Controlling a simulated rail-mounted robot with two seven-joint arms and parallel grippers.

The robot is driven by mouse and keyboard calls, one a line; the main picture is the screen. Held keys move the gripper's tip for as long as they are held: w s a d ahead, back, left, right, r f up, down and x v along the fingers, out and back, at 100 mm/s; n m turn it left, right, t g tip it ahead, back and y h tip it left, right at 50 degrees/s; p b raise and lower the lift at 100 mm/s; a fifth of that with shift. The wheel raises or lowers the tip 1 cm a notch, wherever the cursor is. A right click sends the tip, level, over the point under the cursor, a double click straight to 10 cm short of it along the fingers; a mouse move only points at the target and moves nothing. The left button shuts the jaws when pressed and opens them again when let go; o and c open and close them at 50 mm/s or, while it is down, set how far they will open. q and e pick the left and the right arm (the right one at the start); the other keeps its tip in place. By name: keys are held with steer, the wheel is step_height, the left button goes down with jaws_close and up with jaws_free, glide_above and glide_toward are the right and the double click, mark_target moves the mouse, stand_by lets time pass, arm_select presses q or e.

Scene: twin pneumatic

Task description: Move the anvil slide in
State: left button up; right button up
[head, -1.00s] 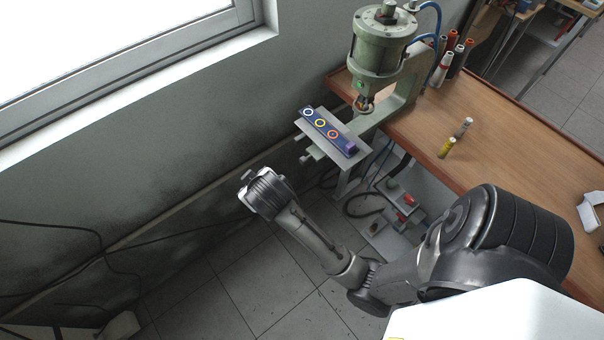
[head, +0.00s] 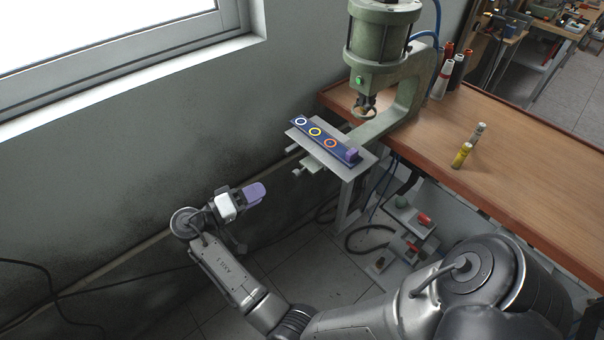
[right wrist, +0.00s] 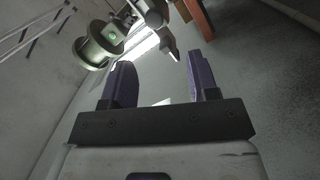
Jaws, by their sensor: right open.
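The anvil slide (head: 325,137) is a dark blue bar with white, yellow and orange rings on top and a purple block (head: 353,155) at its right end. It lies on a grey plate (head: 361,168) that sticks out to the left of the green pneumatic press (head: 383,38). My right gripper (head: 258,193) has purple fingers and is left of and below the slide in the head view, apart from it. In the right wrist view its two fingers (right wrist: 164,80) stand apart with nothing between them. I cannot make out the slide clearly there. My left gripper is not in view.
A wall with a window (head: 110,35) is behind and to the left. Below the bench are pedals with red (head: 423,219) and green parts.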

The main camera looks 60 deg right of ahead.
mark_target(294, 175)
steer(key=x, duration=1.3)
steer(key=shift+s+d+r+b, duration=0.3)
steer(key=shift+s+r, duration=0.05)
steer(key=shift+s, duration=0.05)
steer(key=shift+c, duration=0.5)
jaws_close()
